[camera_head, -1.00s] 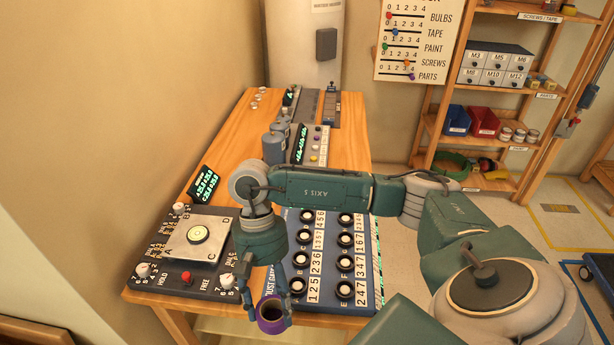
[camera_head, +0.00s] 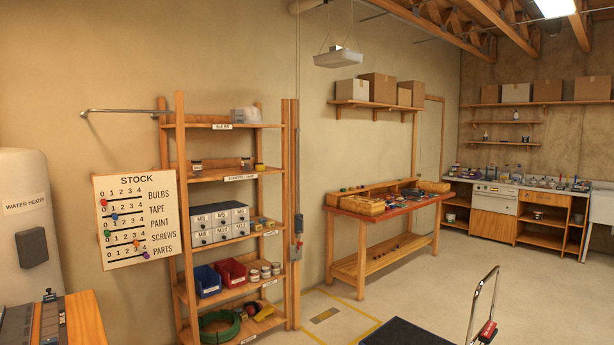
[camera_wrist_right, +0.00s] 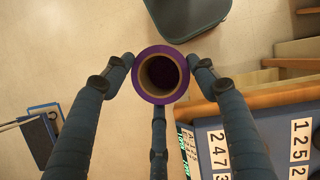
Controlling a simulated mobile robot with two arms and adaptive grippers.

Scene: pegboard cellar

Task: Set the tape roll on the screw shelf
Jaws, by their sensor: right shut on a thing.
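The purple tape roll (camera_wrist_right: 143,90) shows in the right wrist view with its open core facing the camera. My right gripper (camera_wrist_right: 160,76) is shut on it, with fingers on its left, right and lower sides. The screw shelf (camera_head: 225,174) is a board of the wooden rack in the head view, with a label that seems to read screws and tape. Small jars stand at its left and right, with bare wood between them. Neither gripper shows in the head view.
Below the screw shelf stand grey drawers (camera_head: 219,223), a blue bin (camera_head: 207,281) and a red bin (camera_head: 232,272). A stock board (camera_head: 137,220) hangs left of the rack. A dark cart (camera_head: 402,333) stands on the floor. In the wrist view a numbered panel (camera_wrist_right: 245,150) is close at lower right.

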